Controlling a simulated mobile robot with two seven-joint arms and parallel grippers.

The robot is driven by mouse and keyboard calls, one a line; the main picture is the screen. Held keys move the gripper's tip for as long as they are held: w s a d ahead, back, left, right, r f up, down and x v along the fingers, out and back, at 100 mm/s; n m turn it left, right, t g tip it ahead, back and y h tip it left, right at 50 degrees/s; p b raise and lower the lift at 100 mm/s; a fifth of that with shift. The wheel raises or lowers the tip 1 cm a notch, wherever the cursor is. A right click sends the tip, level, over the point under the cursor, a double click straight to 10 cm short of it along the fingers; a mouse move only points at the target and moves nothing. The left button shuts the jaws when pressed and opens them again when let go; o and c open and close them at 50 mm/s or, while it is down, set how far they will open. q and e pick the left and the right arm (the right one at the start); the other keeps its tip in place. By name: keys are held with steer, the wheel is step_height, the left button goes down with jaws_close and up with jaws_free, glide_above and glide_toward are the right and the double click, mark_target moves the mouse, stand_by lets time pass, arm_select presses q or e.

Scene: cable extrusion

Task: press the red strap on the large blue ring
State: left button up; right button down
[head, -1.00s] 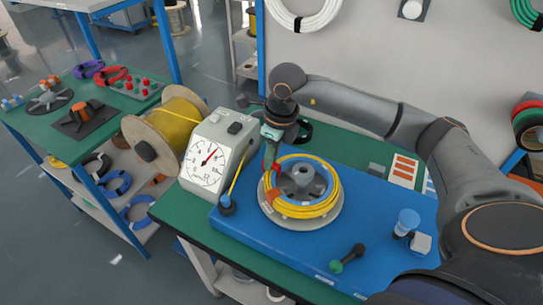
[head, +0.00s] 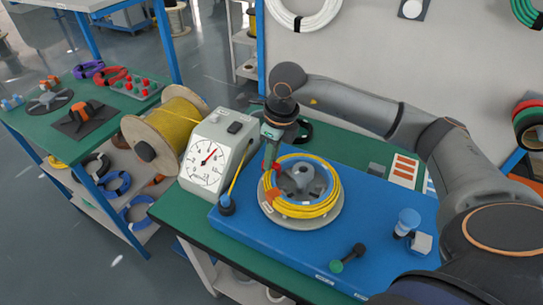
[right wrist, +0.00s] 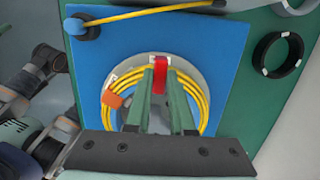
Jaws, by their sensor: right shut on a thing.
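A red strap (head: 268,167) sits across the coil's far left edge; in the right wrist view the strap (right wrist: 159,72) crosses the yellow cable. My right gripper (head: 271,152) points down at this spot. Its green fingers (right wrist: 166,82) are closed about the strap, partly hiding it. An orange tag (right wrist: 114,99) sits on the coil nearby. My left gripper does not show in the head view.
A dial gauge (head: 208,156) and a yellow cable spool (head: 170,125) stand left of the coil. On the blue board (head: 300,248) are a green-knobbed lever (head: 347,259) and a blue-capped post (head: 406,221). A black ring (right wrist: 278,60) lies beyond the board.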

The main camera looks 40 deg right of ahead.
steer(key=shift+s+f, duration=0.1)
steer(key=shift+f, duration=0.1)
steer(key=c, duration=0.7)
jaws_free()
steer(key=shift+r+p, duration=2.8)
steer(key=shift+r, duration=1.3)
